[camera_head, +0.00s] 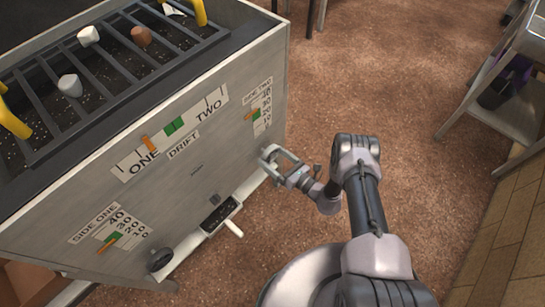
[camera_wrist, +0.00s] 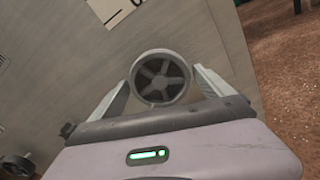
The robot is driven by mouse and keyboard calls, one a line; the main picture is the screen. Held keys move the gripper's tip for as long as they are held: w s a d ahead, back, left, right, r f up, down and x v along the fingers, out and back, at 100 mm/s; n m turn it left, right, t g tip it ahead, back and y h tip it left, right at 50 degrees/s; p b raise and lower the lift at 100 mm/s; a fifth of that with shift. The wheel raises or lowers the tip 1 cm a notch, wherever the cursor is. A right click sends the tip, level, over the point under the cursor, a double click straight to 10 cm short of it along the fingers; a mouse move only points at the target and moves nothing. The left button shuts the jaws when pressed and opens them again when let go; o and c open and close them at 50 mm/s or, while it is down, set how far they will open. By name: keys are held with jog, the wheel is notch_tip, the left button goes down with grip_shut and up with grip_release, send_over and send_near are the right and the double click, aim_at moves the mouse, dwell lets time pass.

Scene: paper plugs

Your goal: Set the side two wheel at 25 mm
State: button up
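The side two wheel, a dark spoked handwheel with a grey rim (camera_wrist: 162,78), is on the machine's side panel in the wrist view. My gripper (camera_wrist: 163,85) is open, with one pale finger on each side of the wheel; I cannot tell whether they touch it. In the head view my gripper (camera_head: 270,158) is against the panel's right part, and I cannot make out the wheel there. The side two scale (camera_head: 260,108) is above it, with an orange pointer (camera_head: 249,115) beside the green band, near the low twenties; the exact reading is too small to tell.
The panel also has a drift scale (camera_head: 174,127), a side one scale (camera_head: 112,234) and a dark side one wheel (camera_head: 161,260). A tray with a white lever (camera_head: 233,228) juts out low down. A metal table (camera_head: 510,115) stands at right. Open brown floor lies between.

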jog(key=c, duration=1)
